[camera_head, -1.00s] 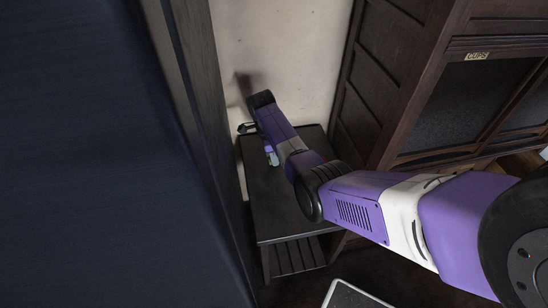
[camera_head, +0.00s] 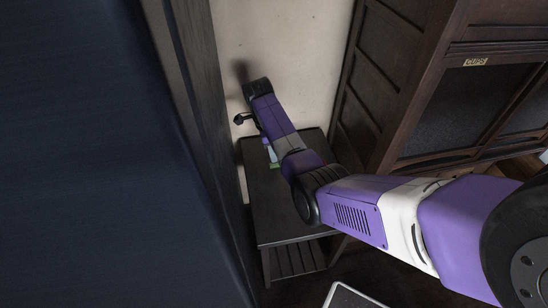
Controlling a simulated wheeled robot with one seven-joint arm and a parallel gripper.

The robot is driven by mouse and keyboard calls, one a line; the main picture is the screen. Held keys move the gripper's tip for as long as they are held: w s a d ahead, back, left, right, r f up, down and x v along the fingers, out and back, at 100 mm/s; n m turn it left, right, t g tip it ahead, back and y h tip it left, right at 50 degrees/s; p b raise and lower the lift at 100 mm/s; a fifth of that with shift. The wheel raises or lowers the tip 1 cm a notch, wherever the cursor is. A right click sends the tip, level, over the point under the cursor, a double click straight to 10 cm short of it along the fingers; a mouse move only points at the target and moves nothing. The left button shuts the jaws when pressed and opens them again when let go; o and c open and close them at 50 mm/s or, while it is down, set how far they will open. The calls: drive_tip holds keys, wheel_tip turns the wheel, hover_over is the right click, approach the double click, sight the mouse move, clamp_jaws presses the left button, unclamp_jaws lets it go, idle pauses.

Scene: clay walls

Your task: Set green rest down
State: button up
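A small pale green thing (camera_head: 272,154), which may be the green rest, shows at the left edge of my forearm, over the far part of a dark side table (camera_head: 268,212). It is partly hidden by my arm, and I cannot tell whether it touches the tabletop. A dark piece of my gripper (camera_head: 243,118) shows left of my wrist, near the back wall and up and left of the green thing. The rest of the gripper is hidden behind my arm. Whether its fingers are open or shut does not show.
A dark wooden cabinet (camera_head: 385,90) with a small label (camera_head: 475,62) stands close on the right. A tall dark blue surface (camera_head: 90,150) fills the left. The pale wall (camera_head: 290,50) is behind the table. The table's near left part is bare.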

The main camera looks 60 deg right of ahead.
sight(270, 165)
wheel_tip(270, 165, up, 6)
drive_tip(key=shift+w+a, duration=0.35)
drive_tip(key=shift+r, duration=0.1)
idle(0.4)
